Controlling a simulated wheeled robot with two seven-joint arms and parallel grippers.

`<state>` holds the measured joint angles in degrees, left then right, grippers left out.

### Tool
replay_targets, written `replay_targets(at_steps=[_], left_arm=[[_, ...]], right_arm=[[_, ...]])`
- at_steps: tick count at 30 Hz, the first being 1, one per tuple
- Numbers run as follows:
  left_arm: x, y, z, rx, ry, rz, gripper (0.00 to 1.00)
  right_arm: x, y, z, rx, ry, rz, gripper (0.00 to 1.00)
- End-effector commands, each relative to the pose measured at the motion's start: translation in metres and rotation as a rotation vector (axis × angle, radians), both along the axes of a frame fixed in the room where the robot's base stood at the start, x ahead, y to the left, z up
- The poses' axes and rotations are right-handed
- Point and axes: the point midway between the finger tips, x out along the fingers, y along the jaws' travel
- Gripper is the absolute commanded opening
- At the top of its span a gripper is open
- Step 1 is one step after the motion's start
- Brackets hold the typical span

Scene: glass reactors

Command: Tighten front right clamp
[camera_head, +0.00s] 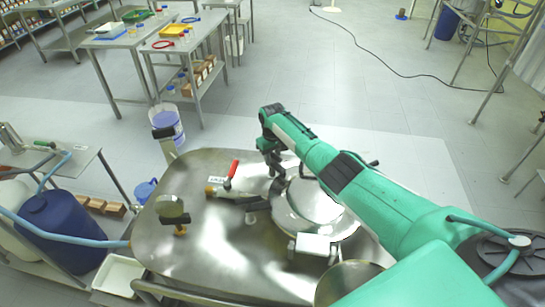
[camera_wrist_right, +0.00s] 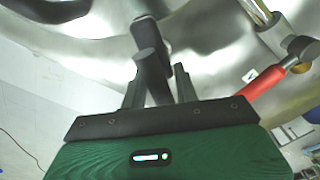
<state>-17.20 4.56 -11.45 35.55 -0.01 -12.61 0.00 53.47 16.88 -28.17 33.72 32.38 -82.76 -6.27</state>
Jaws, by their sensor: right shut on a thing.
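The round steel lid (camera_head: 305,205) sits on the top of the reactor (camera_head: 215,245). My right gripper (camera_head: 273,158) is at the lid's far edge, pointing down, with my green arm reaching over from the right. In the right wrist view, the two dark fingers of my right gripper (camera_wrist_right: 158,88) are on either side of a dark grey clamp handle (camera_wrist_right: 150,66), shut on it. The handle stands up from the steel surface, and its lower part is hidden. The head view does not show clearly which clamp this is. My left gripper is out of view.
A red-handled valve (camera_head: 231,174) stands close left of my right gripper; its red handle also shows in the right wrist view (camera_wrist_right: 264,96). A round sight fitting (camera_head: 171,207) rises at the reactor's left.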

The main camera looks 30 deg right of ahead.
Motion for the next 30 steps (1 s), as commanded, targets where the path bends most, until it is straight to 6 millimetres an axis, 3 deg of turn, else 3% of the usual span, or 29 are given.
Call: replay_targets(at_steps=[11,12,14,24,30], left_arm=[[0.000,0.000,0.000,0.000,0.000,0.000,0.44],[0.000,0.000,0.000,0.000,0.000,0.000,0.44],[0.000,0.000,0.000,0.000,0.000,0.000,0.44],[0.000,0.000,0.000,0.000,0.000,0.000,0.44],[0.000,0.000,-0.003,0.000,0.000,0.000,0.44]], right_arm=[[0.000,-0.001,0.001,0.000,-0.001,-0.008,0.08],[0.000,-0.001,0.001,0.000,-0.001,-0.008,0.32],[0.000,-0.001,0.001,0.000,-0.001,-0.008,0.40],[0.000,0.000,0.003,0.001,0.000,-0.006,0.40],[0.001,-0.001,0.023,0.000,-0.003,-0.006,0.40]])
